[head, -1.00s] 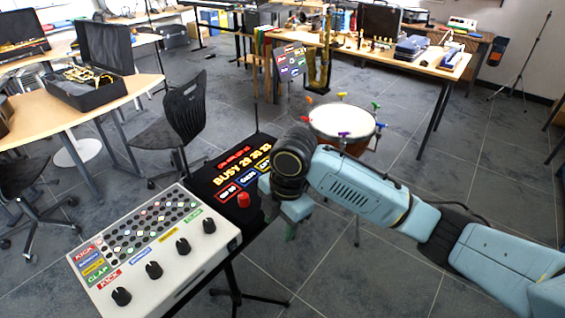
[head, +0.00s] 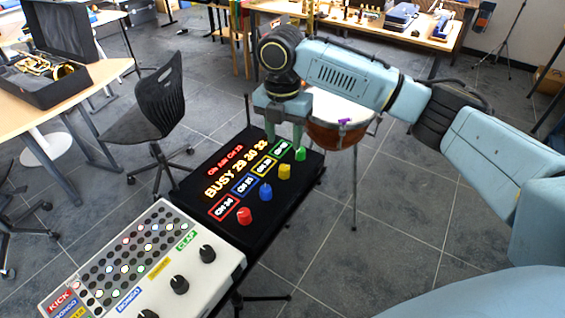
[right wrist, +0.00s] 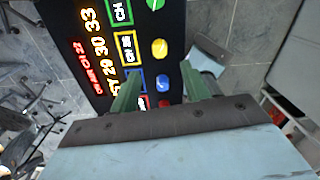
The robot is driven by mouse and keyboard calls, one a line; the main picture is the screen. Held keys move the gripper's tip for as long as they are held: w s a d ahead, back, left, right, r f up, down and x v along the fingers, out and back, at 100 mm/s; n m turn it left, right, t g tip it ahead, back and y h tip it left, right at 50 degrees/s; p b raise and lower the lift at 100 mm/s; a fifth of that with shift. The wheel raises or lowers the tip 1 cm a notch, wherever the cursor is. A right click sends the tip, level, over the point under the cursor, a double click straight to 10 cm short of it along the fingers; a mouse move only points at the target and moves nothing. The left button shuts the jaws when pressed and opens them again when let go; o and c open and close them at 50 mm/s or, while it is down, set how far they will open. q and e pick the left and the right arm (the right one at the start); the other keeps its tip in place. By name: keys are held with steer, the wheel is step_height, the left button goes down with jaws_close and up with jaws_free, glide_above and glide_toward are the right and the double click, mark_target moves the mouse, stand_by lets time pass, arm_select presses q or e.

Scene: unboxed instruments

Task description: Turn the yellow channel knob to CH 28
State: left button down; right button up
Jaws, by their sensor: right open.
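The yellow knob (head: 285,171) stands on a black panel (head: 296,187) between the blue knob (head: 265,192) and the green knob (head: 300,153). Its label is yellow-framed; I cannot read its number surely. The lit line on the panel reads BUSY 29 30 33. My right gripper (head: 283,132) is open and empty above the panel's far edge. In the right wrist view its fingers (right wrist: 160,90) spread to either side of the blue knob (right wrist: 162,82), with the yellow knob (right wrist: 160,48) just beyond the tips. I see no contact. My left gripper is out of view.
A red knob (head: 244,215) is nearest on the panel. A white drum machine (head: 205,270) with black knobs adjoins the panel's near left side. A drum (head: 335,135) stands close behind my right gripper. Open floor lies right of the panel.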

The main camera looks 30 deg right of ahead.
glide_above(285, 167)
step_height(285, 167, down, 4)
steer(key=shift+f+b, duration=0.15)
steer(key=shift+b, duration=0.15)
step_height(285, 167, down, 4)
steer(key=shift+b, duration=0.3)
steer(key=shift+w+f, duration=0.1)
steer(key=shift+f, duration=0.5)
steer(key=shift+c, duration=1.7)
steer(key=c, duration=0.6)
steer(key=shift+r+p, duration=0.1)
steer(key=shift+p, duration=0.3)
steer(key=shift+c, duration=0.2)
steer(key=m+p, duration=0.3)
steer(key=p, duration=0.3)
steer(key=shift+r, duration=0.2)
steer(key=m+p, duration=0.3)
steer(key=p, duration=0.1)
steer(key=shift+f+m, duration=0.1)
steer(key=shift+m, duration=0.3)
arm_select(q)
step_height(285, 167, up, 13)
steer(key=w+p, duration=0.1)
steer(key=p, duration=0.2)
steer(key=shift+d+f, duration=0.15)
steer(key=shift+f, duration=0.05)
arm_select(e)
steer(key=shift+f+m, duration=0.2)
steer(key=shift+m, duration=1.2)
